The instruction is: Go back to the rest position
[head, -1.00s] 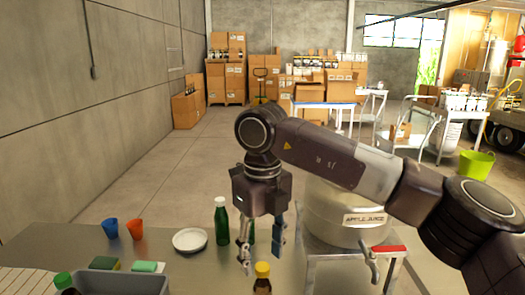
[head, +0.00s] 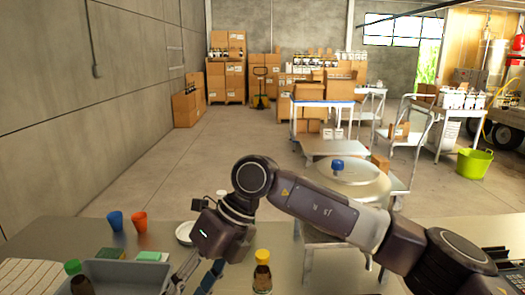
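My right arm comes in from the right over the metal table (head: 60,235). Its gripper (head: 196,280) hangs low over the table, tilted toward the lower left. Its fingers are spread apart with nothing seen between them; their tips are near the bottom edge of the head view. My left gripper is not in view. A brown bottle with a yellow cap (head: 262,272) stands just right of the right gripper. A white plate (head: 184,233) is partly hidden behind the gripper.
A blue cup (head: 115,221), an orange cup (head: 140,222), sponges (head: 151,256) and a grey bin (head: 130,272) are on the left.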

